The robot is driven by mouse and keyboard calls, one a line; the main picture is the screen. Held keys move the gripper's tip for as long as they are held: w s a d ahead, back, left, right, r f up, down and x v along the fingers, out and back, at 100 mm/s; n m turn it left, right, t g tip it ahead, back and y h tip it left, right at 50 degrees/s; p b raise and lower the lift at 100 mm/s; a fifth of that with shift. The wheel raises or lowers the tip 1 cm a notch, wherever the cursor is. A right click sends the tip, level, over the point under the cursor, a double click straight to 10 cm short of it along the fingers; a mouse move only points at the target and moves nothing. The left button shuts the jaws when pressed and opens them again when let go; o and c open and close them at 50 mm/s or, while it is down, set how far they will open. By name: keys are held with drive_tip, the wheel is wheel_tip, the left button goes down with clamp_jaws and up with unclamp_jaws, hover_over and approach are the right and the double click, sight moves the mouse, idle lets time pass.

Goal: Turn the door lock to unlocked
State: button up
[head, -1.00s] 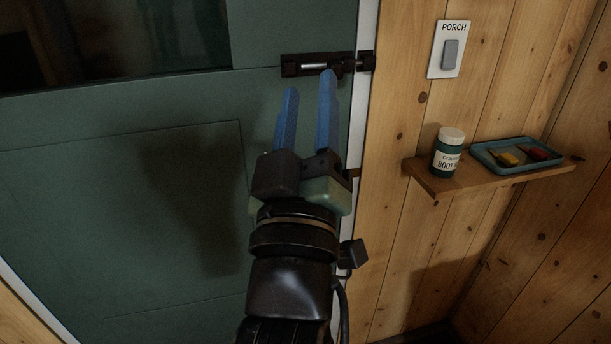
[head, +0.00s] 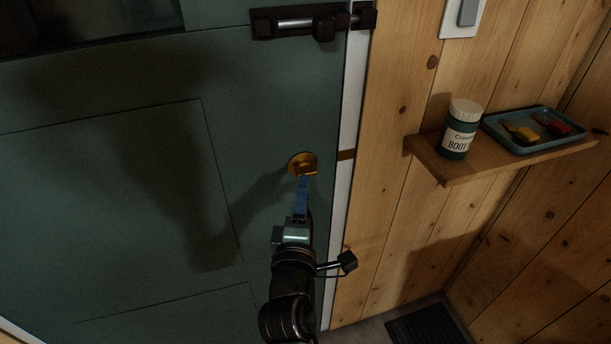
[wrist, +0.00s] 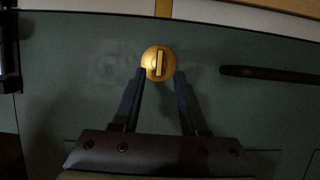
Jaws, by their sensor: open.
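The door lock is a round brass plate with a raised thumb turn, on the green door (head: 90,170). In the head view the lock (head: 301,162) is just beyond my fingertips. In the wrist view the lock (wrist: 149,66) sits between the fingertips, its turn upright in that picture and pointing toward the door's edge. My gripper (head: 303,183) is open, with blue fingers seen nearly edge-on. In the wrist view my gripper (wrist: 161,74) has one finger on each side of the turn, with gaps; contact with the plate cannot be told.
A dark slide bolt (head: 300,22) is above the lock. A dark handle (head: 346,262) is below it, beside my wrist. To the right, a shelf (head: 455,176) holds a jar (head: 460,133) and a tray (head: 497,140). A light switch (head: 467,14) is above.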

sight(305, 170)
drive_tip(key=shift+w+d, duration=0.2)
drive_tip(key=shift+w, duration=2.35)
drive_tip(key=shift+c, duration=0.3)
clamp_jaws()
